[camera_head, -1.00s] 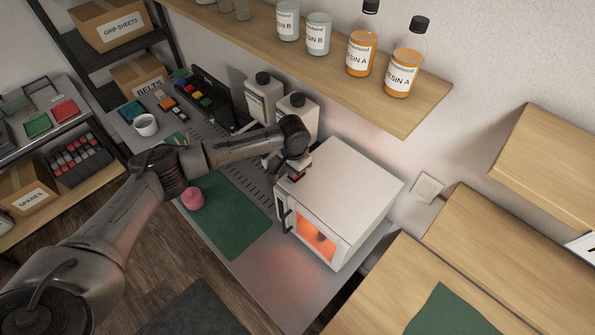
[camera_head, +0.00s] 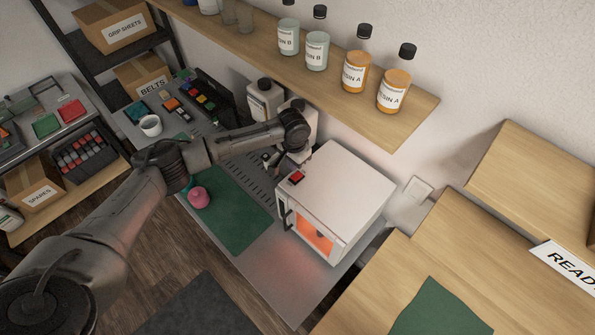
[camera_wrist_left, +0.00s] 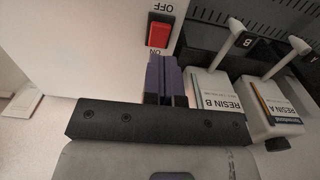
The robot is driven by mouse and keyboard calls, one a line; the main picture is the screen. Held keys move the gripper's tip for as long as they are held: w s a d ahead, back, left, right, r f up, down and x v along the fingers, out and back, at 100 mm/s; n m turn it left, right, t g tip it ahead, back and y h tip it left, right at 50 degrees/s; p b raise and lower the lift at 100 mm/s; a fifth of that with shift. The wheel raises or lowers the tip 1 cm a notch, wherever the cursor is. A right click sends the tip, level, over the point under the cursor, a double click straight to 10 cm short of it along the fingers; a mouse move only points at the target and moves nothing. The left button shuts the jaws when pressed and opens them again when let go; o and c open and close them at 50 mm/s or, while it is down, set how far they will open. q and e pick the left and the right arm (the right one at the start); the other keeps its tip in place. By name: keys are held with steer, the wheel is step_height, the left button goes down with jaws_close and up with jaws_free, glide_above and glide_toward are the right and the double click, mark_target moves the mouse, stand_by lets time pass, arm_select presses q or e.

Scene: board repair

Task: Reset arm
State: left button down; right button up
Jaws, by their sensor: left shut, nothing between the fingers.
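My left arm comes in from the left, and my left gripper (camera_head: 291,164) is over the near back corner of the white oven (camera_head: 345,190). In the left wrist view the left gripper's purple fingers (camera_wrist_left: 166,78) are shut and empty. They are just beside the oven's red switch (camera_wrist_left: 158,35), marked OFF and ON; I cannot tell whether they touch it. The switch also shows in the head view (camera_head: 297,177). The oven's window (camera_head: 317,240) glows orange, with a dark item inside that I cannot make out. My right gripper is not in view.
Two white jugs, labelled RESIN B (camera_wrist_left: 215,95) and RESIN A (camera_wrist_left: 275,105), stand behind the gripper. A wooden shelf (camera_head: 420,112) with several bottles hangs above. A green mat (camera_head: 238,215), a pink pot (camera_head: 198,197) and a white cup (camera_head: 150,126) are on the bench.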

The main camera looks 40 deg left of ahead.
arm_select(q)
steer(key=shift+r, duration=0.3)
stand_by(0.4)
steer(key=s+d+f+m, duration=0.1)
steer(key=s+d, duration=0.1)
steer(key=d, duration=0.1)
steer(key=s+d+f, duration=0.2)
steer(key=d, duration=0.1)
steer(key=s+d+f+m, duration=0.1)
steer(key=s+d+f, duration=0.1)
steer(key=d, duration=0.2)
steer(key=shift+s+f+m+h+p, duration=0.15)
steer(key=shift+s+m+h+p, duration=0.15)
steer(key=shift+h, duration=0.1)
steer(key=s+d+m+t+h, duration=0.1)
steer(key=s+d, duration=0.4)
steer(key=s, duration=0.4)
steer(key=s+d+t+h, duration=0.1)
steer(key=s+d+t, duration=0.1)
steer(key=s+d, duration=0.45)
steer(key=s+a+r+n+y, duration=0.1)
steer(key=s+a+r, duration=0.1)
steer(key=s+a, duration=0.2)
steer(key=s+a+r+n+y+p, duration=0.1)
steer(key=s+a, duration=0.3)
steer(key=s, duration=0.4)
steer(key=shift+s+a+r+n+t+y, duration=0.15)
steer(key=shift+s+r+n+t+y, duration=0.15)
steer(key=shift+r, duration=0.35)
steer(key=shift+w, duration=0.1)
